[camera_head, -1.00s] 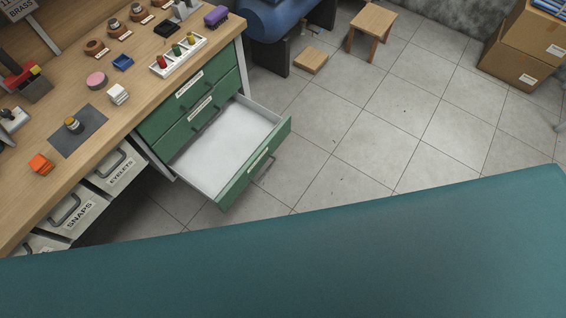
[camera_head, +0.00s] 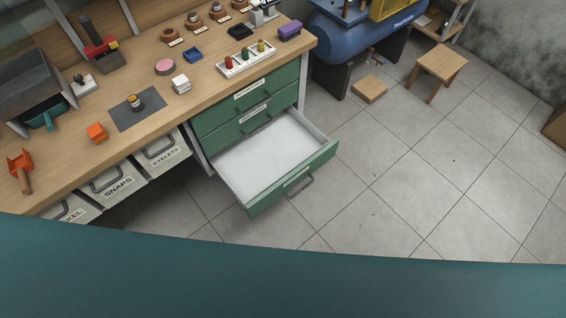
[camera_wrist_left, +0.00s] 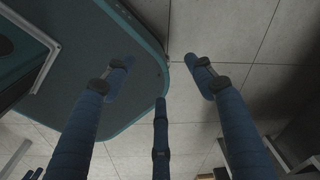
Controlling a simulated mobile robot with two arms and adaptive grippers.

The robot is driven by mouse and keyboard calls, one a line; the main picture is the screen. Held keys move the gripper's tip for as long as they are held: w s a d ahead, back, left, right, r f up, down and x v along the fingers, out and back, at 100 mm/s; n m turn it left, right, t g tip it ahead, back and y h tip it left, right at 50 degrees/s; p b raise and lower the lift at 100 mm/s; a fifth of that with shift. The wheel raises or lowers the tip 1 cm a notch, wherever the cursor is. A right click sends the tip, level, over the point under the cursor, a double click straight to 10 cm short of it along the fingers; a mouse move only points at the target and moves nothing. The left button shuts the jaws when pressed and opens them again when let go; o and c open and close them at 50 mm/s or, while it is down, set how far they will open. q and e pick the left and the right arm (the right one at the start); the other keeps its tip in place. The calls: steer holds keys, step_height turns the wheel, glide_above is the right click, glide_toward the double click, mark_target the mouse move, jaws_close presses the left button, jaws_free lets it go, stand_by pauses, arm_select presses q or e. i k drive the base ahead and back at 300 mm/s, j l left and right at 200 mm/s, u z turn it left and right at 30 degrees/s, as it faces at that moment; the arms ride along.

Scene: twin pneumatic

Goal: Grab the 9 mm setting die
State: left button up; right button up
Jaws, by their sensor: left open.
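I cannot read a 9 mm mark on any piece, so I cannot tell which one is the setting die. On the bench, a white tray (camera_head: 246,64) holds small pieces with red, green and yellow tops. Several brown round holders (camera_head: 170,35) with labels stand in a row behind it. A small dark piece with a yellowish top (camera_head: 134,101) stands on a dark mat (camera_head: 150,114). My left gripper (camera_wrist_left: 160,76) shows in the left wrist view, its fingers spread open and empty above the floor, away from the bench top. My right gripper is not in view.
A green drawer (camera_head: 296,180) stands open and empty, jutting from the bench. Bins labelled snaps (camera_head: 116,184) and eyelets (camera_head: 165,156) sit below the bench top. A blue compressor (camera_head: 365,38) and a wooden stool (camera_head: 440,66) stand beyond. The tiled floor (camera_head: 400,170) at right is clear.

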mark_target(133, 100)
steer(key=u, duration=1.3)
